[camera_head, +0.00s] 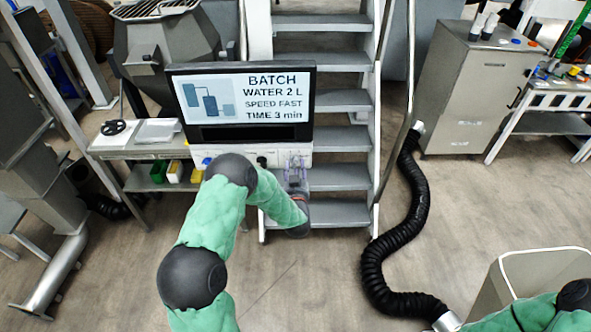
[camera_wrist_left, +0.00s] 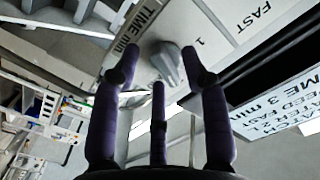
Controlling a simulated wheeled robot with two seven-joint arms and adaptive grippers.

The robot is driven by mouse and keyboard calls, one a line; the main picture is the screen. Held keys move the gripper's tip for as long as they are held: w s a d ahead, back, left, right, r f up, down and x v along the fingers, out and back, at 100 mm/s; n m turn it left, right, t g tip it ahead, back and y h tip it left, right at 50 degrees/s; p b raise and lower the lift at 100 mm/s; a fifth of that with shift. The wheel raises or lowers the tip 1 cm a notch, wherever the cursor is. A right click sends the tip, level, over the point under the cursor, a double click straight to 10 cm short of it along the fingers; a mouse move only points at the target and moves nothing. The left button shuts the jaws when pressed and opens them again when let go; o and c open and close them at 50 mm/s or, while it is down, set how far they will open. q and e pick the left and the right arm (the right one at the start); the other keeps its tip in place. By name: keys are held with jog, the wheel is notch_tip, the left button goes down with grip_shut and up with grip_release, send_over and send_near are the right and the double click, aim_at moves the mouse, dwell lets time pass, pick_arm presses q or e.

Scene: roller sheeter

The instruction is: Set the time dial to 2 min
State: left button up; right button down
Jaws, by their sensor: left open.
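The time dial (camera_wrist_left: 166,62) is a grey knob on a pale panel in the left wrist view, beside the printed words TIME min and a figure 1. Which mark its pointer meets is unclear. My left gripper (camera_wrist_left: 161,76) has its dark purple fingers spread around the knob's sides, open; whether they touch it I cannot tell. In the head view my left gripper (camera_head: 296,170) is at the control panel below the screen, hiding the dial. The screen (camera_head: 243,98) reads BATCH, WATER 2 L, SPEED FAST, TIME 3 min. My right gripper is not in view.
Metal steps (camera_head: 338,140) stand right beside the panel. A black corrugated hose (camera_head: 420,200) lies on the floor at right. A side table (camera_head: 120,150) with small coloured bins below is at left. A steel cabinet (camera_head: 470,90) stands back right. The middle floor is clear.

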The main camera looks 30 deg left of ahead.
pick_arm(q)
grip_shut()
jog(key=shift+d+n+b, duration=0.2)
jog(key=shift+n+b, duration=4)
jog(key=shift+n, duration=0.2)
jog(key=shift+w+r, duration=0.1)
grip_release()
